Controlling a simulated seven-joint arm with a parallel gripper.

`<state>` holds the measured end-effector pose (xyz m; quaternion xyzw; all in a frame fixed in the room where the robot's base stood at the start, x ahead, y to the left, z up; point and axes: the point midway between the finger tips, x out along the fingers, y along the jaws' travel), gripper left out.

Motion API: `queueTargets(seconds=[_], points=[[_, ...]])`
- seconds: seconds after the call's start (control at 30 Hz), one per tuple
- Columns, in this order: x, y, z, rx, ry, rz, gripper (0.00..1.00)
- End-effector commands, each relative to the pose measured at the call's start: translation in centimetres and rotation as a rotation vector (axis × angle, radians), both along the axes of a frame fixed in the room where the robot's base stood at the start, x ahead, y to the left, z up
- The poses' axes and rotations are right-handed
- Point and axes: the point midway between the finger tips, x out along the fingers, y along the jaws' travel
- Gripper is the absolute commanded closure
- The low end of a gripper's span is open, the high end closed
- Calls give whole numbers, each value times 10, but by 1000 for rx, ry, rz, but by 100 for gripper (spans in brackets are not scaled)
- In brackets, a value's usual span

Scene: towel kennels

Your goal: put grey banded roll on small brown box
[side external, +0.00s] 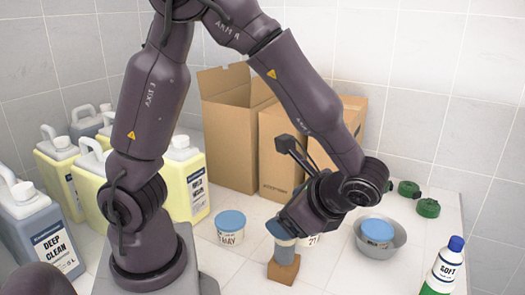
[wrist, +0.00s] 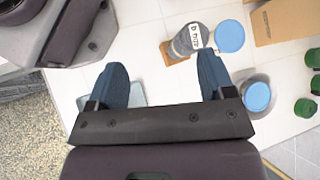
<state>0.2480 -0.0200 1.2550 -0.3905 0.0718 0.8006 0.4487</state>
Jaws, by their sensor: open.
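The grey banded roll (wrist: 182,44), with a white lettered band, appears to rest on the small brown box (wrist: 172,54) in the wrist view. In the side view the brown box (side external: 284,268) stands on the white surface, and a grey part of the roll (side external: 286,248) shows just above it, below my gripper. My gripper (wrist: 163,80) is open, with its two blue fingers wide apart and nothing between them in the wrist view. The roll lies beyond the right finger's tip. In the side view the gripper (side external: 280,232) hides most of the roll.
A blue-lidded tub (side external: 231,228) stands left of the box; another blue lid (wrist: 229,36) is close beside the roll. A grey bowl (side external: 398,243) holds a blue-lidded tub. Tall cartons (side external: 228,135), yellow jugs (side external: 188,180), green rolls (side external: 428,208) and a bottle (side external: 443,268) surround the area.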

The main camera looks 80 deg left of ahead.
Motion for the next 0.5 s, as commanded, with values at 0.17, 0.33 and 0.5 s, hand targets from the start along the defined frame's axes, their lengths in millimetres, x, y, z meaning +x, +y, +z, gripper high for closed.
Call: queueTargets(seconds=[0.17, 0.33, 0.5], points=[[-17, 11, 41, -277, -305, 236, 25], [-32, 16, 76, -501, -613, 430, 25], [-44, 19, 104, -665, -885, 567, 25]])
